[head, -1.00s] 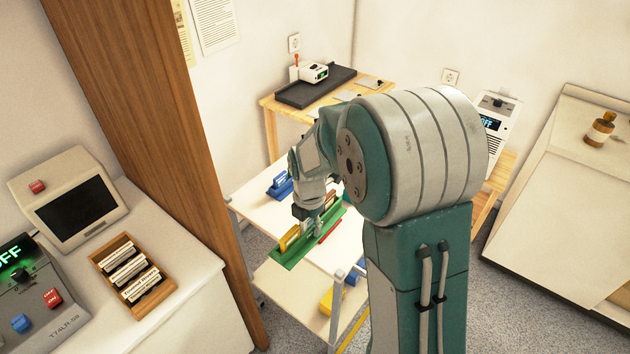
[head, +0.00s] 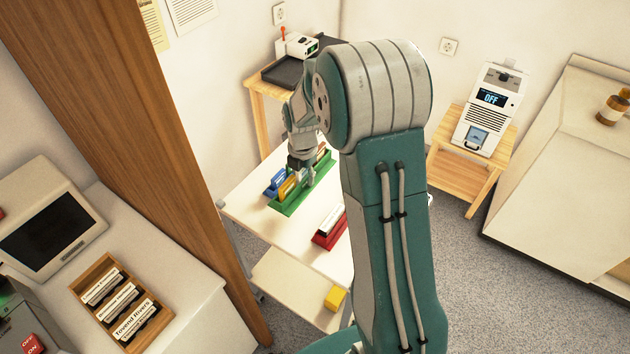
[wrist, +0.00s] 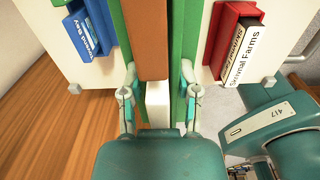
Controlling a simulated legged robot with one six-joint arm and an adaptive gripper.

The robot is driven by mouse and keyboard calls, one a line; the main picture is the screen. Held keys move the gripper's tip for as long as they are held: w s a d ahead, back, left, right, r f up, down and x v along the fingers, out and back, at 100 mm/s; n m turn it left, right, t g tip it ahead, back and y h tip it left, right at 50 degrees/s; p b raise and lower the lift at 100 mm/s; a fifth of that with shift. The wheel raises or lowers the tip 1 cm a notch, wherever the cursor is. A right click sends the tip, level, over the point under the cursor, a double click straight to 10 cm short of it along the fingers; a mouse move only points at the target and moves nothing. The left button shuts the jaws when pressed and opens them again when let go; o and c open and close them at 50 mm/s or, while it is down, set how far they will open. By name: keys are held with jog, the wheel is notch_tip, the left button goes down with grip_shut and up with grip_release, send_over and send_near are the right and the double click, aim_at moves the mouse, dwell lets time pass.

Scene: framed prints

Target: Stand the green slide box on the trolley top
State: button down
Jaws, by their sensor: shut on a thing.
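The green slide box (head: 300,194) is a long open tray with several upright coloured inserts. It is over the white trolley top (head: 265,222), roughly level. I cannot tell whether its base touches the surface. My gripper (head: 301,168) points down and is shut on the box. The far end of the box is cut off in the wrist view.
A blue box (head: 274,181) stands close to the left of the green one. A red box (head: 330,236) with a white label stands to the right, nearer me. A yellow object (head: 335,298) lies on the lower shelf. A wooden post (head: 150,150) rises left of the trolley.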

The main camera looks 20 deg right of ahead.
aim_at(315, 174)
jog(key=w+d+f, duration=0.1)
jog(key=f, duration=0.1)
jog(key=w+d+f, duration=0.4)
jog(key=shift+w+d+f, duration=0.15)
jog(key=shift+f, duration=0.25)
notch_tip(315, 174, down, 3)
jog(key=shift+w+f, duration=0.1)
jog(key=shift+f, duration=0.1)
jog(key=shift+c, duration=1.6)
grip_release()
